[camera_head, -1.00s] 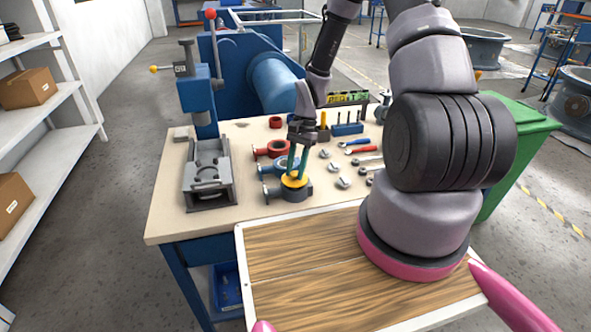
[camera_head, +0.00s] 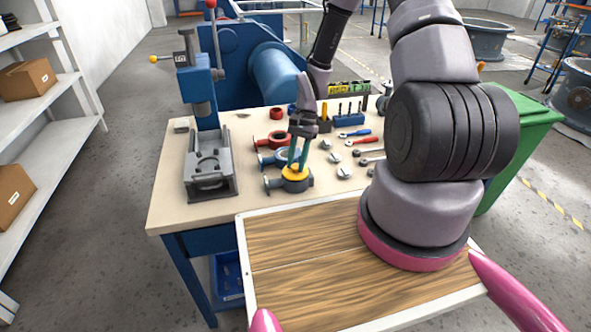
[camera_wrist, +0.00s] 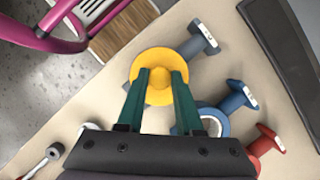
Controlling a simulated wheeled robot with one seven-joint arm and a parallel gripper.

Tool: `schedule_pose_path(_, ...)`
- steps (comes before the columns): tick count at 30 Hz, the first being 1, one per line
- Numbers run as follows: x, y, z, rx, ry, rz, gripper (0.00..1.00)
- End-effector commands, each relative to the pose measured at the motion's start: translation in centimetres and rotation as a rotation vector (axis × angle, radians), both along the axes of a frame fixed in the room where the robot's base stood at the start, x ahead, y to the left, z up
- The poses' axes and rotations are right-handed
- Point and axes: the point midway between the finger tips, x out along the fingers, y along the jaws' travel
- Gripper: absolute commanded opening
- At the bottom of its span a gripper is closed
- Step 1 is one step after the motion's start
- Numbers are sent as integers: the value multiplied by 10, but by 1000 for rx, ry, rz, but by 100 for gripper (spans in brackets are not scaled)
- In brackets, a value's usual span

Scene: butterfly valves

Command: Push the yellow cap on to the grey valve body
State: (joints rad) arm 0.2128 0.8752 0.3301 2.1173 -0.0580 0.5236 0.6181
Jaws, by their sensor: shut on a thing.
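The yellow cap (camera_head: 295,174) lies level over the top of the grey valve body (camera_head: 290,186), near the bench's front edge. In the wrist view the round yellow cap (camera_wrist: 145,62) covers the middle of the grey valve body (camera_wrist: 203,42), leaving mainly a flanged neck showing. My gripper (camera_head: 298,165) points down from above, and its green fingers are shut on the raised middle of the cap; they also show in the wrist view (camera_wrist: 160,77). I cannot tell whether any gap remains between cap and body.
A blue valve body (camera_head: 266,160) and a red one (camera_head: 262,143) stand just behind. A grey fixture (camera_head: 211,178) under a blue press is at left. A wooden-topped tray (camera_head: 290,244) is in front.

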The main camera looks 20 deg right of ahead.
Motion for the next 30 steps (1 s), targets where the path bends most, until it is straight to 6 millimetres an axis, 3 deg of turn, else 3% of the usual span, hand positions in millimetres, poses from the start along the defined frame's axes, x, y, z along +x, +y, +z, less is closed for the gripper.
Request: schedule_pose_path(30,0,0,-10,-1,-1,0,0)
